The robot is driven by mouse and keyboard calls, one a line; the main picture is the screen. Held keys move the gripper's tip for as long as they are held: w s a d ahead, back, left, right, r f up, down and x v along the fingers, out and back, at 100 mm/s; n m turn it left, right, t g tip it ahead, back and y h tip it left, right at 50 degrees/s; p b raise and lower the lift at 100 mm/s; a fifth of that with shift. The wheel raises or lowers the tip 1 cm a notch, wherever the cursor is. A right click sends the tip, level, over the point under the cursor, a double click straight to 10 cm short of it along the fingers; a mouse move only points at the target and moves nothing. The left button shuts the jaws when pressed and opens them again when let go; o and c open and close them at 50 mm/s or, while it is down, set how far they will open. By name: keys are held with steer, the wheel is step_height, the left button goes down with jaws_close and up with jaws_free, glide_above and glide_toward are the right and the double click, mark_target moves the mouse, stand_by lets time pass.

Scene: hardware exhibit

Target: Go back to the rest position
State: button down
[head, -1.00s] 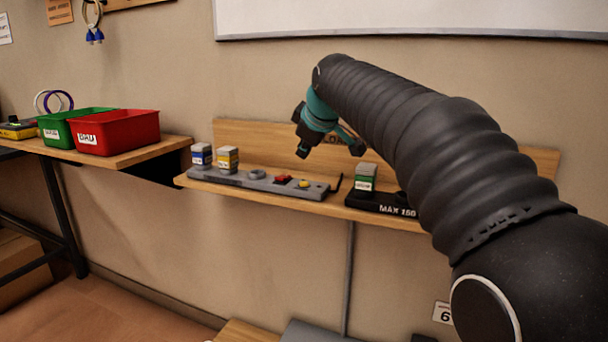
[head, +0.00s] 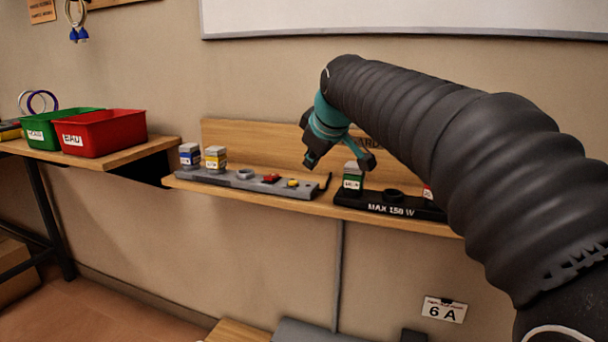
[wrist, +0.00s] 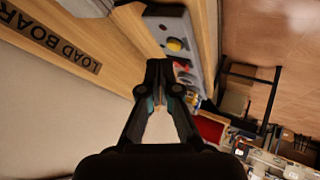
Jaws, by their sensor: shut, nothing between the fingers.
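My gripper (head: 338,162) hangs at the end of my black sleeved arm, in front of the wooden load board (head: 270,145) on the wall. In the head view its fingers look spread, but in the wrist view the fingertips (wrist: 159,66) are together with nothing between them. Under and beside it in the head view stands a green and white block (head: 353,180) on the black base marked MAX 150 W (head: 392,211). I cannot tell the exact gap between block and gripper. My arm hides the right part of the shelf.
A grey panel (head: 215,180) with a red switch and a yellow button lies on the shelf, with a blue and a yellow block at its left end. Red (head: 105,135) and green (head: 45,128) bins stand on the left table. A whiteboard (head: 400,18) hangs above.

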steer(key=s+d+f+m+g+h, duration=0.1)
steer(key=s+d+f+m, duration=0.2)
steer(key=s, duration=0.7)
steer(key=s+d+f+m, duration=0.4)
steer(key=s+d+f, duration=0.3)
steer(key=s+f, duration=0.4)
steer(key=s+d+f+m+g+h, duration=0.1)
steer(key=s+d+f+m, duration=0.3)
steer(key=s+f, duration=0.4)
steer(key=s+d, duration=0.1)
steer(key=s, duration=0.2)
steer(key=shift+f+g+h, duration=0.3)
steer(key=shift+f, duration=0.1)
